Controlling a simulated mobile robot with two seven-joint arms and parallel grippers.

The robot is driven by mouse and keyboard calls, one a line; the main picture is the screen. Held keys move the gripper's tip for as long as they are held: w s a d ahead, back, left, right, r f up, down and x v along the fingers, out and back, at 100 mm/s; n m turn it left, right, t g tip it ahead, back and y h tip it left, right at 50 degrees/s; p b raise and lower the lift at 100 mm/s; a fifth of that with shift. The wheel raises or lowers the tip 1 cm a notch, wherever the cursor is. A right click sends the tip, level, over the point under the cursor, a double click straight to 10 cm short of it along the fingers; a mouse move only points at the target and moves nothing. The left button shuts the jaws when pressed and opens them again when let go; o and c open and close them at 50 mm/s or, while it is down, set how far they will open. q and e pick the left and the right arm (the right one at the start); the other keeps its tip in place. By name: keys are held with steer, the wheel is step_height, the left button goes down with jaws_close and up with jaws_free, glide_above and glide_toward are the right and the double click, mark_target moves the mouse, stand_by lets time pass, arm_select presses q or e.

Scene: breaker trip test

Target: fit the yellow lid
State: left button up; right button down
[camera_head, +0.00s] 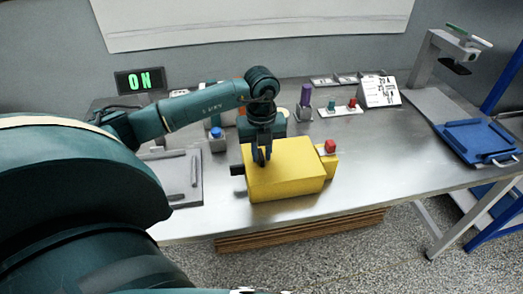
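The yellow lid (285,172) shows as a large yellow box shape near the front edge of the table, in the middle of the view. A dark piece sticks out at its left side. A small yellow block with a red button (330,147) is at its right end. My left gripper (262,158) points down at the upper left part of the yellow lid, its fingertips at or close to the top. The finger gap is not clear, so I cannot tell whether it grips. What lies under the lid is hidden. My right gripper is not in view.
A grey tray (172,188) lies left of the lid. Behind are a blue button (216,132), a purple post (305,96), small green and red parts, and a white card (380,91). A display (140,80) reads ON. A blue tray (478,141) is at right. The table right of the lid is clear.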

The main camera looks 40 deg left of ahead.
arm_select(q)
steer(key=o, duration=0.3)
step_height(320, 180, up, 13)
steer(key=shift+r+b, duration=0.1)
steer(key=shift+b, duration=0.3)
stand_by(0.6)
